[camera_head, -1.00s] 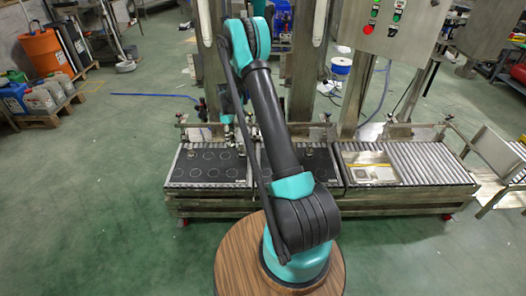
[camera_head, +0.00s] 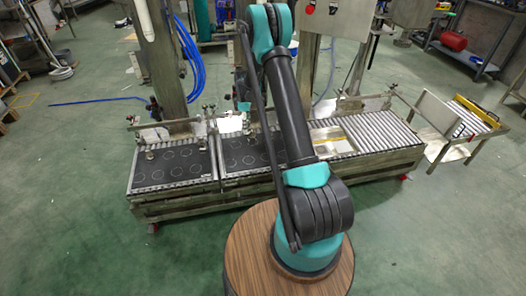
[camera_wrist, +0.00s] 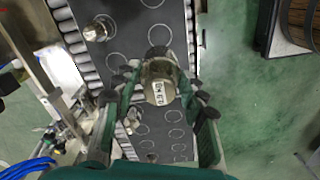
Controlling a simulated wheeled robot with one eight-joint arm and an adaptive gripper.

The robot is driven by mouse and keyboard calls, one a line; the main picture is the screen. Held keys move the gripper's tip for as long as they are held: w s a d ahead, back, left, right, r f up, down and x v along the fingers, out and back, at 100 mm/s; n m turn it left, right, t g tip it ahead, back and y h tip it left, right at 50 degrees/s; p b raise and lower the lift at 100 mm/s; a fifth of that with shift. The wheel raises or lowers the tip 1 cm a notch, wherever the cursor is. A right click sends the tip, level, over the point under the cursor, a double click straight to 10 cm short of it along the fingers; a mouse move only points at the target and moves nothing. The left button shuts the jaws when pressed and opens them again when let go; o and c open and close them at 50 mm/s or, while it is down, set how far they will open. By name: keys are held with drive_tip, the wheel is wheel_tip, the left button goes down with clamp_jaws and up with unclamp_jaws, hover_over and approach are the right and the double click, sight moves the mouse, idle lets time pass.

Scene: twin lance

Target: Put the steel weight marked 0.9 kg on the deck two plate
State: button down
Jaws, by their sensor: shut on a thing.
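My gripper (camera_wrist: 162,88) is shut on a steel weight (camera_wrist: 160,72) with a dark knob. Its pale label is small and seems to read 0.9 kg. In the wrist view the weight is over dark plates with printed circles: one plate (camera_wrist: 183,25) at the top, another (camera_wrist: 178,150) below. In the head view a left plate (camera_head: 172,172) and a right plate (camera_head: 233,168) lie side by side on the conveyor. I cannot tell which is deck two.
Another steel weight (camera_wrist: 98,30) stands on the upper plate in the wrist view. A smaller metal piece (camera_wrist: 133,117) is near the lower plate. Rollers (camera_head: 372,130) and a framed tray (camera_head: 331,140) lie to the right. Steel posts (camera_head: 158,70) rise behind the conveyor.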

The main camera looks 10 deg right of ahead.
wheel_tip(320, 180, down, 19)
drive_tip(key=shift+f, duration=0.2)
idle(0.5)
drive_tip(key=c, duration=0.9)
unclamp_jaws()
drive_tip(key=shift+f, duration=0.1)
